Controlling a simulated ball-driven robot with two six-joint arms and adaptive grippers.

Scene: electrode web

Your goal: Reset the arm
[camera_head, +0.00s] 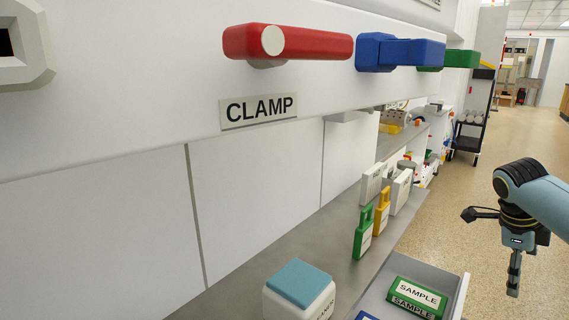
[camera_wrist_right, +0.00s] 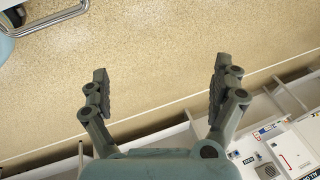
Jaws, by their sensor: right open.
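My right arm (camera_head: 548,198) comes in from the right edge of the head view. Its right gripper (camera_head: 490,250) hangs over the speckled floor, to the right of the grey counter and apart from everything. In the right wrist view the same gripper (camera_wrist_right: 160,90) has its two dark fingers spread wide, with only floor between them. It holds nothing. My left gripper does not show in either view.
A white panel carries a red handle (camera_head: 320,43), a blue handle (camera_head: 400,53) and a CLAMP label (camera_head: 258,110). Below, the counter (camera_head: 330,240) holds a blue-topped white block (camera_head: 300,288), green and yellow tags, and a green SAMPLE box (camera_head: 415,297) in a tray. Floor (camera_head: 470,180) is clear at right.

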